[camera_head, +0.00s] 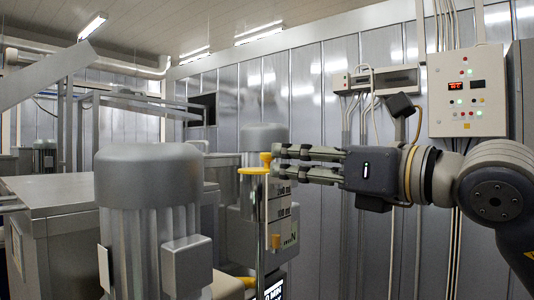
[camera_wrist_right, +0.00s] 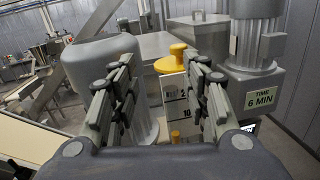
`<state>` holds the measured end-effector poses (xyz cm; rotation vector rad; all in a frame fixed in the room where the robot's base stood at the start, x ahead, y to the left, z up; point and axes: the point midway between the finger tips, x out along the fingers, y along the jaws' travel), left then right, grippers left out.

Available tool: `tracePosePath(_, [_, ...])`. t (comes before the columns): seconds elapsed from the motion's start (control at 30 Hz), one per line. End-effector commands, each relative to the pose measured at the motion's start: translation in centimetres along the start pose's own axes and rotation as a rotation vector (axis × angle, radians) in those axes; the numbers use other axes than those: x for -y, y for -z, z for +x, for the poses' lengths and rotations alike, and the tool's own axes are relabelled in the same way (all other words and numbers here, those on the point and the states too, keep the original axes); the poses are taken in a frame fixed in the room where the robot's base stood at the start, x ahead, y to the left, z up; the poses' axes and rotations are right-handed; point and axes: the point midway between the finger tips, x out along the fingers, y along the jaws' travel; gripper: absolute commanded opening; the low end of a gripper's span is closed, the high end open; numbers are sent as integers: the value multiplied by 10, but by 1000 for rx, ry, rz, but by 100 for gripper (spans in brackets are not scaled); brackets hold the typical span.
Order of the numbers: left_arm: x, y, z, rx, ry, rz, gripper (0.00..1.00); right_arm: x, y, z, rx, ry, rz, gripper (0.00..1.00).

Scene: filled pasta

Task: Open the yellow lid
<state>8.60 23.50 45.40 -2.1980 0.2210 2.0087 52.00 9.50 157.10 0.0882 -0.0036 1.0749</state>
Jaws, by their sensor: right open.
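The yellow lid (camera_head: 254,171) sits on top of a narrow white container with black markings (camera_head: 279,208), with a yellow knob rising from it. In the right wrist view the yellow lid (camera_wrist_right: 169,64) lies ahead, between my fingers. My right gripper (camera_head: 277,156) comes in from the right in the head view, with its fingertips close to the knob; I cannot tell whether they touch it. In the wrist view the fingers (camera_wrist_right: 163,72) are spread apart with nothing held between them. My left gripper is not in view.
A large grey motor (camera_head: 148,185) stands in front, left of the container. Another motor (camera_wrist_right: 257,38) with a "TIME 6 MIN" label stands close on the right in the wrist view. A metal cabinet (camera_head: 60,190) is at left. A control box (camera_head: 467,92) hangs on the wall.

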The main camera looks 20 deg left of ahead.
Motion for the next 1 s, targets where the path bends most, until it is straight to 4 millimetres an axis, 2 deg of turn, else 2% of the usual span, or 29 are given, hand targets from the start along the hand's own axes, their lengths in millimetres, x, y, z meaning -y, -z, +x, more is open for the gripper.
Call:
tracePosePath(0.17, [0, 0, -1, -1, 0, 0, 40, 14, -13, -2, -39, 106, -67, 43])
tracePosePath(0.27, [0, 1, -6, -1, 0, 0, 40, 17, -15, 4, -45, 119, -73, 43])
tracePosePath(0.7, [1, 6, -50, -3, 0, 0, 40, 24, -14, 80, -45, 115, -72, 43])
tracePosePath(0.83, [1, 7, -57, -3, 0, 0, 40, 26, -12, 94, -44, 115, -71, 43])
tracePosePath(1.0, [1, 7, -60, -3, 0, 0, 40, 28, -10, 102, -42, 116, -74, 43])
